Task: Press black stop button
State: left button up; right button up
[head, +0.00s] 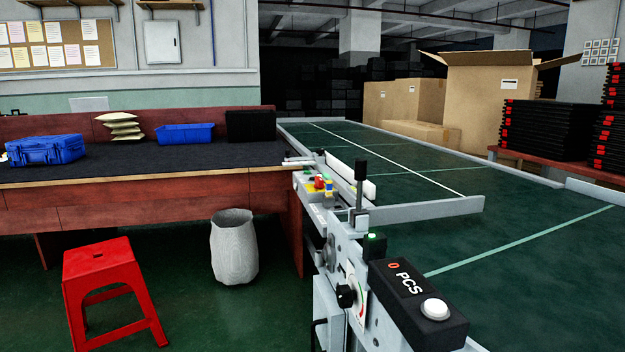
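No button marked as a black stop button can be made out. Closer to me, a black counter box (405,300) reads "0 PCS" and has a round white button (434,308) on top. A black knob (345,297) sits on the rail's side by a dial, and a black upright post (360,172) stands on the rail. Neither gripper is in view.
The green conveyor (520,250) is empty, with a grey guide bar (425,209) across it. A dark-topped table (150,165), a red stool (102,280) and a grey bin (233,250) stand at left. Cardboard boxes (490,90) and black crates (545,130) stand beyond the conveyor.

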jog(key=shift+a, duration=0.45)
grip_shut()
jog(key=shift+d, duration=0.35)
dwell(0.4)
